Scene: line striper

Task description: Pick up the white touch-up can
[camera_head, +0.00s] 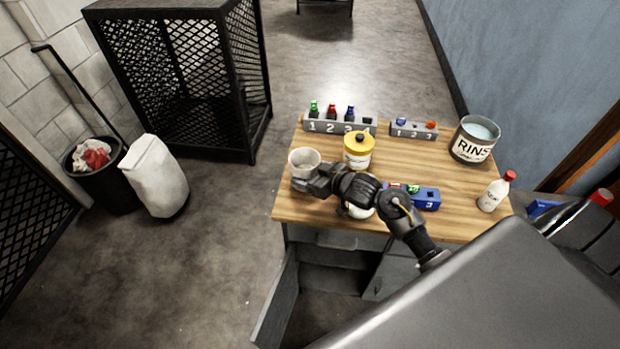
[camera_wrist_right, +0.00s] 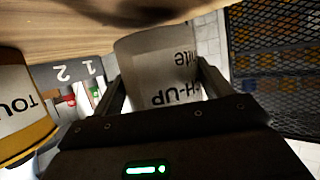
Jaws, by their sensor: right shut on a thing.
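The white touch-up can (camera_head: 304,158) is at the left edge of the wooden table in the head view. In the right wrist view the can (camera_wrist_right: 160,70) appears upside down, its label partly reading "CH-UP" and "ite". My right gripper (camera_head: 306,182) has its fingers on either side of the can and is shut on it. The gripper also shows in the wrist view (camera_wrist_right: 163,95). Whether the can's base touches the table is hard to tell. My left gripper is not in view.
A yellow-lidded touch-up can (camera_head: 358,150) stands close by on the right. Behind are numbered racks (camera_head: 340,124) and (camera_head: 413,130). Open floor lies left of the table.

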